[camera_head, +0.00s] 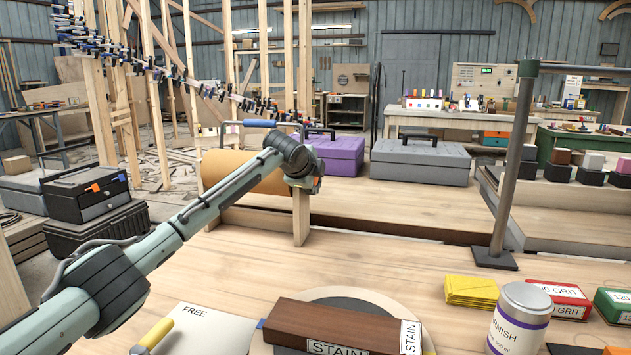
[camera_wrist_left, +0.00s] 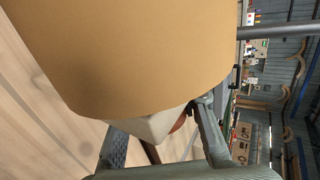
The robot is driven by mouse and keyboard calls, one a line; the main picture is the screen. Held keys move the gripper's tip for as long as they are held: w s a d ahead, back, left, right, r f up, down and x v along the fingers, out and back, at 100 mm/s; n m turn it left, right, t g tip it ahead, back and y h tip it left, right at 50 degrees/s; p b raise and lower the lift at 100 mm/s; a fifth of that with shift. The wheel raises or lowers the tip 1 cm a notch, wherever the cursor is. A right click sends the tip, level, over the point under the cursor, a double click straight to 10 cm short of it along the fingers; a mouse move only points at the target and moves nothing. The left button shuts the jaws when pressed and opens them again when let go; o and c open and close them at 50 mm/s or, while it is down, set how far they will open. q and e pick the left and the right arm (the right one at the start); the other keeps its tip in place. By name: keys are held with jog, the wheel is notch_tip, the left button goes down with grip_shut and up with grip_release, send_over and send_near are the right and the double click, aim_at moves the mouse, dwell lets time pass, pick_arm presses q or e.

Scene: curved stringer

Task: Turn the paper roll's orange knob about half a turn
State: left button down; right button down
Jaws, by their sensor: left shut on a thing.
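The brown paper roll (camera_head: 235,172) lies sideways on a wooden stand with a pale end post (camera_head: 301,216). My left gripper (camera_head: 308,182) is at the roll's right end, by the top of the post. A bit of the orange knob (camera_head: 317,185) shows beside the gripper; the rest is hidden. In the left wrist view the roll (camera_wrist_left: 150,50) fills the upper part. A dark orange-brown piece of the knob (camera_wrist_left: 180,122) shows between my fingers, which are shut on it. How far the knob is turned cannot be seen. My right gripper is not in view.
A purple toolbox (camera_head: 338,157) and a grey toolbox (camera_head: 420,163) stand behind the roll. A dark upright pole (camera_head: 512,165) stands to the right.

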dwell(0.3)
pick_arm(q)
jog(key=c, duration=1.1)
grip_release()
jog(key=shift+o, duration=0.2)
jog(key=v, duration=1.2)
